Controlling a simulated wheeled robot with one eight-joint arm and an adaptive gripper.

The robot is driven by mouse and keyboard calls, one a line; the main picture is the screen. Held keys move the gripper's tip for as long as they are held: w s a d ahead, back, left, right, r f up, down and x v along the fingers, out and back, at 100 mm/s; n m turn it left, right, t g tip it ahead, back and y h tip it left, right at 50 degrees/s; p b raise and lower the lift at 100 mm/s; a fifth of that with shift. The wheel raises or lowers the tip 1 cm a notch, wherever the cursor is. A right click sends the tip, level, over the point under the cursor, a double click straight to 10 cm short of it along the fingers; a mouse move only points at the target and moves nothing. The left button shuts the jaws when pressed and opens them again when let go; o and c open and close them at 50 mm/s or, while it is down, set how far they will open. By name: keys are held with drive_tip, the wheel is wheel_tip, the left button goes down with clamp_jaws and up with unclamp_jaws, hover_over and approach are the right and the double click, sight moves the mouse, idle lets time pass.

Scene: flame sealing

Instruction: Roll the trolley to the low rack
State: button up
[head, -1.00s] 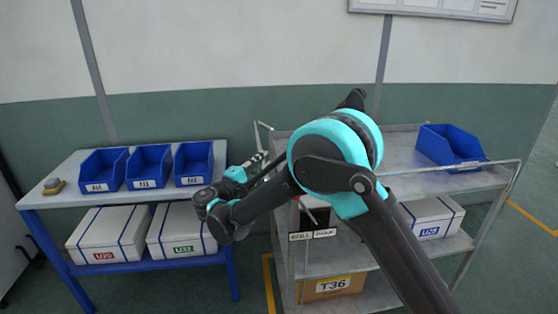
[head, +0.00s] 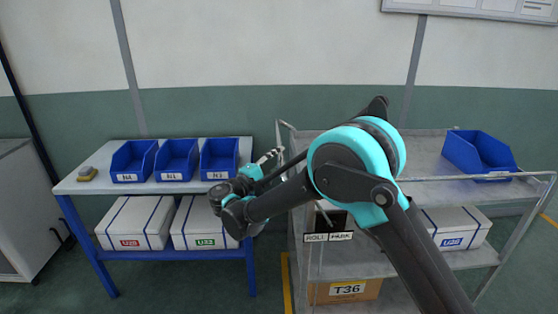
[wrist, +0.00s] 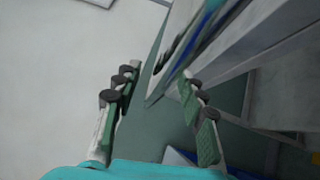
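The trolley (head: 362,262) is a grey metal cart with several shelves, standing at the right in the head view. A "ROLL PARK" label (head: 328,237) with a lever above it is on its left front. A low blue-framed rack (head: 180,255) with a pale top stands left of it, with a narrow floor gap between. My gripper (head: 275,158) is near the trolley's upper left corner, partly hidden by my arm. In the wrist view my gripper's fingers (wrist: 155,88) are spread apart with nothing between them. A grey metal structure lies beyond the right finger.
Blue bins (head: 176,160) and a small yellow-grey item (head: 87,173) sit on the rack, with white boxes (head: 136,222) below. The trolley carries a blue bin (head: 478,154), a white box (head: 455,228) and a T36 carton (head: 346,290). A pale cabinet (head: 28,210) stands far left.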

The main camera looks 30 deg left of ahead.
drive_tip(key=s+a+f, duration=0.1)
drive_tip(key=s, duration=1)
drive_tip(key=shift+s+a+f, duration=0.35)
drive_tip(key=shift+s, duration=0.05)
